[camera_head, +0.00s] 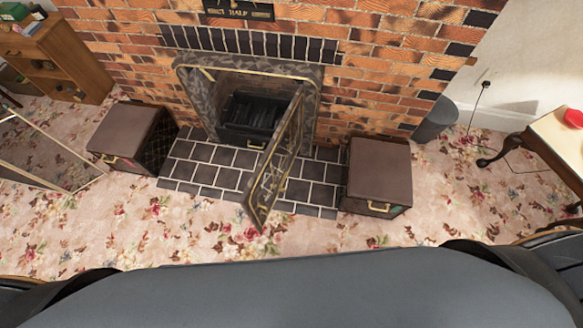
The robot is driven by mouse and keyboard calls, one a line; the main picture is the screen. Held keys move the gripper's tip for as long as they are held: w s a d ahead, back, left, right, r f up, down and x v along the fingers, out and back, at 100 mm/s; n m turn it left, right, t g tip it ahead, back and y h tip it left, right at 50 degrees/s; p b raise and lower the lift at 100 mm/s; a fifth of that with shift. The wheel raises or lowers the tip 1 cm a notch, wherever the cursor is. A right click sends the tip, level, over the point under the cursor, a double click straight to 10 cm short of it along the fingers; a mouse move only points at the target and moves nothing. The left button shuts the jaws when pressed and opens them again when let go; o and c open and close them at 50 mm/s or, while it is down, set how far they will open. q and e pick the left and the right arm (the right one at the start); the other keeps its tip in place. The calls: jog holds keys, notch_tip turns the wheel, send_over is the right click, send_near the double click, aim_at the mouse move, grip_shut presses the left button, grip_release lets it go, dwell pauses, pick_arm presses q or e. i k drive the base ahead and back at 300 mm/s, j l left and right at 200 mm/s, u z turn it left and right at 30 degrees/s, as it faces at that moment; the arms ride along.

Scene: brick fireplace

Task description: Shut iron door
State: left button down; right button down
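The iron door (275,165) of the brick fireplace stands open. It is hinged at the right side of the fireplace frame (312,115) and swings out over the tiled hearth toward me. It has a brass-coloured edge and a small handle near its free left side. The dark firebox (250,116) with a grate shows in the opening to the left of the door. Neither of my grippers shows in the head view; only parts of my own body fill the bottom edge.
A brown box (132,130) stands left of the dark tiled hearth (205,163), another brown box (379,168) right of it. A grey bin (436,121) and a small table (562,136) are at right, a wooden cabinet (62,58) at upper left. Floral carpet before the hearth is clear.

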aim_at(253, 200)
jog(key=k+l+z, duration=0.15)
jog(key=k+l, duration=0.55)
jog(key=k+l+z, duration=0.1)
jog(key=k+l, duration=0.55)
jog(key=l, duration=0.15)
